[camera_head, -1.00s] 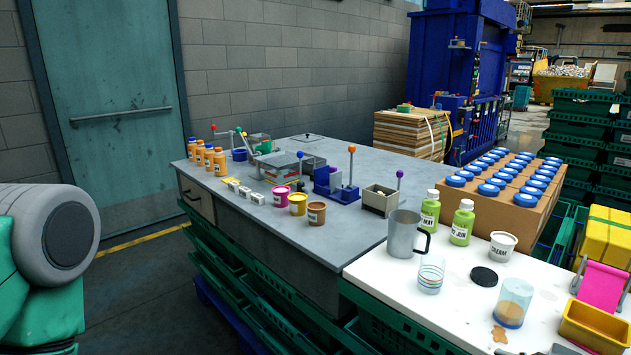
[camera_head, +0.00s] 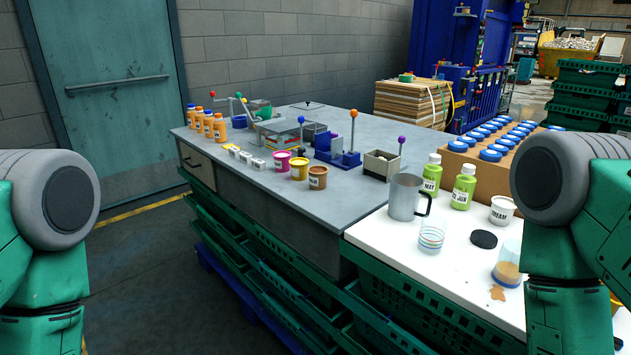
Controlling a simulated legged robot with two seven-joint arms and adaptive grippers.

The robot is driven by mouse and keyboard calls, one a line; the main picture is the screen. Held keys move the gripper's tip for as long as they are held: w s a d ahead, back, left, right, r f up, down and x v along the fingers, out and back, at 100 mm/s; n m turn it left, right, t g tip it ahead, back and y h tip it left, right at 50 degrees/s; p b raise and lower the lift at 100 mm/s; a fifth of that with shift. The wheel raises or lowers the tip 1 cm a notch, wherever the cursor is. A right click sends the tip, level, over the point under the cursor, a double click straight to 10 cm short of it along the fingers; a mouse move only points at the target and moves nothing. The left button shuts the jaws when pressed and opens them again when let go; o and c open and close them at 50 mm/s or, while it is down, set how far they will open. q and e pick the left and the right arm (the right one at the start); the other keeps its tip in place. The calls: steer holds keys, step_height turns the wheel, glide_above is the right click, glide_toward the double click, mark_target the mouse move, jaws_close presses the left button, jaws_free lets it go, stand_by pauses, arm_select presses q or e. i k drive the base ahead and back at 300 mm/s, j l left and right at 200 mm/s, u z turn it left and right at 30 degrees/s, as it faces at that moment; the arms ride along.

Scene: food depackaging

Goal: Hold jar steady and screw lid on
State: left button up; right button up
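A clear jar (camera_head: 507,268) with brown contents stands upright on the white worktop, partly covered by my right arm. A round black lid (camera_head: 484,239) lies flat on the worktop just behind and left of the jar, apart from it. My arms show at the left and right edges, green with grey joints. Neither gripper is in view.
A grey mug (camera_head: 405,197), a striped glass (camera_head: 432,235), green bottles (camera_head: 463,187) and a white tub (camera_head: 502,210) stand near the lid. A brown spill (camera_head: 498,292) lies in front of the jar. The grey table (camera_head: 262,198) carries tubs, orange bottles and fixtures.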

mark_target(510, 245)
steer(key=z, duration=1.25)
